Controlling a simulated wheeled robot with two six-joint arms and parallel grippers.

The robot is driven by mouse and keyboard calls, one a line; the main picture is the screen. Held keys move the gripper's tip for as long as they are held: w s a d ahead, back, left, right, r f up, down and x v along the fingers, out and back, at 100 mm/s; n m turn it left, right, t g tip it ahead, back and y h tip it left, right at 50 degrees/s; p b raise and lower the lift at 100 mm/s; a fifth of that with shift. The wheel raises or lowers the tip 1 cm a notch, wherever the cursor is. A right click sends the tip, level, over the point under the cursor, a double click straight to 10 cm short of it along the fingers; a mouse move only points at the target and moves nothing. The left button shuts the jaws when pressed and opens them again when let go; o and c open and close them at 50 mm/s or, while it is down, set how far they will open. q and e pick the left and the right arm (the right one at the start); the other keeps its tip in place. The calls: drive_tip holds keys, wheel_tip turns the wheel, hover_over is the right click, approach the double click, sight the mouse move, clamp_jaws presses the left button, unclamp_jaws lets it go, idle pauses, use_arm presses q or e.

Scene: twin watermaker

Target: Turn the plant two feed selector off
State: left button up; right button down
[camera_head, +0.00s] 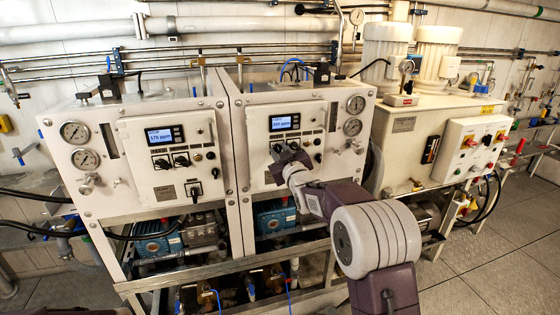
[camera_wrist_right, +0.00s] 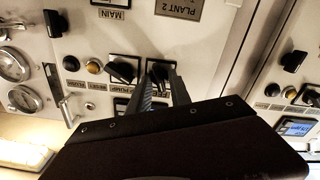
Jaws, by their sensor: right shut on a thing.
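The plant two panel (camera_head: 255,158) is the front of the right-hand white cabinet. The plant two feed selector (camera_wrist_right: 159,69), a black knob on a square plate, shows upside down in the right wrist view beside the similar pump selector (camera_wrist_right: 123,70). My right gripper (camera_wrist_right: 160,80) is shut on the feed selector, one finger on each side of it. The fingers hide part of the knob and its label. In the head view my right gripper (camera_head: 284,152) reaches the panel just below the display (camera_head: 285,123) and covers the selector.
The plant one panel (camera_head: 165,160) with similar knobs stands to the left. Gauges (camera_head: 352,127) line the cabinet's right edge. A control box (camera_head: 475,147) with buttons is farther right.

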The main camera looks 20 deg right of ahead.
drive_tip(key=n+b, duration=0.4)
drive_tip(key=shift+f, duration=0.35)
drive_tip(key=shift+r+n+b, duration=0.15)
drive_tip(key=shift+n+b, duration=1.5)
drive_tip(key=shift+n, duration=0.25)
drive_tip(key=c, duration=1.5)
unclamp_jaws()
drive_tip(key=s+b, duration=0.2)
drive_tip(key=s, duration=0.7)
drive_tip(key=shift+d+b, duration=0.2)
drive_tip(key=shift+b, duration=0.1)
